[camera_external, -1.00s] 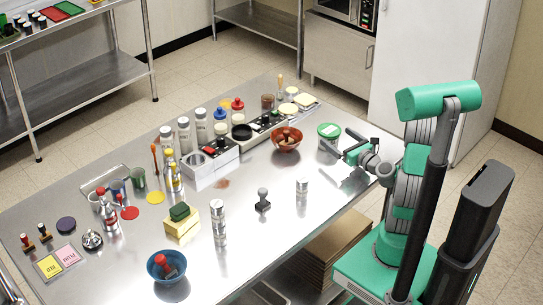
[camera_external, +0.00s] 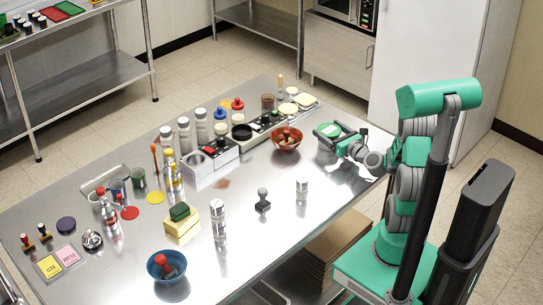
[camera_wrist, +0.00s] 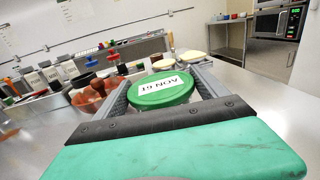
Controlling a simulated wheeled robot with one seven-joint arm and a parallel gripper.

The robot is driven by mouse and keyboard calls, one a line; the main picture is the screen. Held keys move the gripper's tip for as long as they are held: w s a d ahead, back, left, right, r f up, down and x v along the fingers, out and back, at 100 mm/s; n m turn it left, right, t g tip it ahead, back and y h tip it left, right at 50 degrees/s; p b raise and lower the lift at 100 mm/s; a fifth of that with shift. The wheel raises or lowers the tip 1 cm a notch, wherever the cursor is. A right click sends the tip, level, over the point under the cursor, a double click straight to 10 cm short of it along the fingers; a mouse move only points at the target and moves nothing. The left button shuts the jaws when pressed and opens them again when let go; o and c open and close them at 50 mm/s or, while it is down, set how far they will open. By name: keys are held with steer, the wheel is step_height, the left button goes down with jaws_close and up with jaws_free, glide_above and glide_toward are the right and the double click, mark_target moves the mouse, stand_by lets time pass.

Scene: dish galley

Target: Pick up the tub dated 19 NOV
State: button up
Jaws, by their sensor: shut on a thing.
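The tub has a green lid (camera_wrist: 160,90) with a white label that reads 19 NOV, upside down in the wrist view. In the external view the tub (camera_external: 327,129) stands at the far right part of the steel table, partly hidden by my gripper. My gripper (camera_external: 328,134) is around the tub with one finger on each side, shut on it. In the wrist view the fingers of my gripper (camera_wrist: 161,92) flank the lid left and right. I cannot tell whether the tub is clear of the table.
Behind are a grey holder row with jars and a tray (camera_external: 307,100) with pale round items. The steel table (camera_external: 330,205) is bare in front of my gripper.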

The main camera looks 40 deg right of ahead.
mark_target(328, 131)
steer(key=c, duration=0.9)
steer(key=shift+r, duration=0.1)
steer(key=shift+r+p, duration=0.35)
steer(key=shift+r, duration=0.25)
steer(key=r, duration=0.1)
steer(key=r+p, duration=0.1)
steer(key=r, duration=0.1)
steer(key=shift+s+r+p, duration=0.15)
steer(key=shift+s+p, duration=0.15)
steer(key=s+a+r+p, duration=0.1)
steer(key=s+r+p, duration=0.1)
steer(key=s, duration=0.2)
steer(key=s+a+r+p, duration=0.2)
steer(key=s+r, duration=0.1)
steer(key=s, duration=0.1)
steer(key=s+a+r+p, duration=0.1)
steer(key=s+r+p, duration=0.1)
steer(key=s+r, duration=0.1)
steer(key=shift+s+a+r, duration=0.2)
steer(key=shift+s+a, duration=0.15)
steer(key=shift+s, duration=0.4)
